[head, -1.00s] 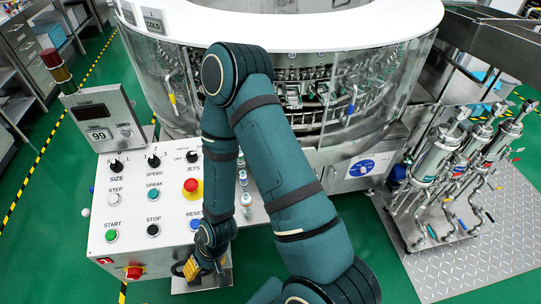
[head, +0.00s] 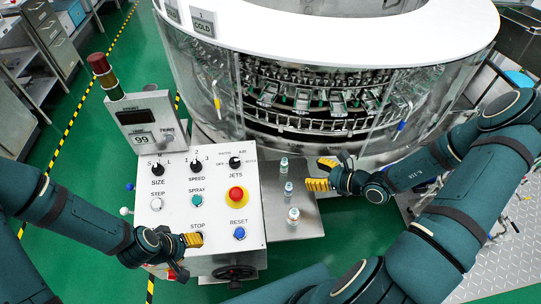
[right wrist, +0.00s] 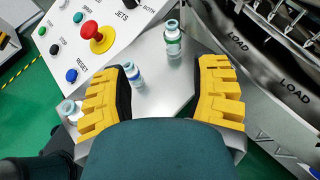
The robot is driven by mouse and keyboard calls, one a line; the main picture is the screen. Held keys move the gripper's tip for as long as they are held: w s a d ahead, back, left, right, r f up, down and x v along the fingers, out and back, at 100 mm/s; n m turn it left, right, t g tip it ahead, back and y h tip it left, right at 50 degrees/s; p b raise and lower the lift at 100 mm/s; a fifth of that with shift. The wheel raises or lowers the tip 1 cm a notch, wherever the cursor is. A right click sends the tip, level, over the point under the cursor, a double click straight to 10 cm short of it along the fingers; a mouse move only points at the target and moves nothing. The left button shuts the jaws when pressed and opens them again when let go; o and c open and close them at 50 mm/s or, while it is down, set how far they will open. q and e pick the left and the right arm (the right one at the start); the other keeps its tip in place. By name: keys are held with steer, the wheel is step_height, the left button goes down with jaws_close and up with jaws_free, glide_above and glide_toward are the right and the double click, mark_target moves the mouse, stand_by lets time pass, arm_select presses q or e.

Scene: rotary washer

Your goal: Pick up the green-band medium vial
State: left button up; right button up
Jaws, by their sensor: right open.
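Three small vials stand upright in a row on the steel shelf beside the control panel. The far vial (head: 284,166) shows a green band in the right wrist view (right wrist: 173,40). The middle vial (head: 289,189) has a blue band, and the near vial (head: 293,216) has a pale cap; its band is unclear. My right gripper (head: 321,174) is open and empty, just right of the far and middle vials. In the right wrist view its fingers (right wrist: 168,68) spread wide, with the green-band vial beyond the gap and the blue-band vial by the left fingertip. My left gripper (head: 190,250) is over the panel's lower edge.
The control panel (head: 170,215) with its red stop button (head: 236,195) lies left of the vials. The rotary washer (head: 330,90) with its clear guard rises behind them. A handwheel (head: 235,272) sits below the panel.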

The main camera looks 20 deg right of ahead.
mark_target(286, 161)
steer(key=shift+m+t+h, duration=0.4)
steer(key=shift+m+t, duration=0.1)
steer(key=x, duration=0.2)
steer(key=d+x, duration=0.1)
steer(key=x, duration=0.2)
steer(key=w+x, duration=0.1)
steer(key=x, duration=0.2)
steer(key=shift+d+r, duration=0.1)
steer(key=shift+d, duration=0.1)
steer(key=x, duration=0.4)
steer(key=shift+s+a+r+b, duration=0.1)
steer(key=shift+s+a+b, duration=0.1)
steer(key=shift+a+b, duration=0.15)
steer(key=shift+w+a+f, duration=0.2)
steer(key=shift+w+a, duration=0.05)
steer(key=shift+w, duration=0.2)
jaws_close()
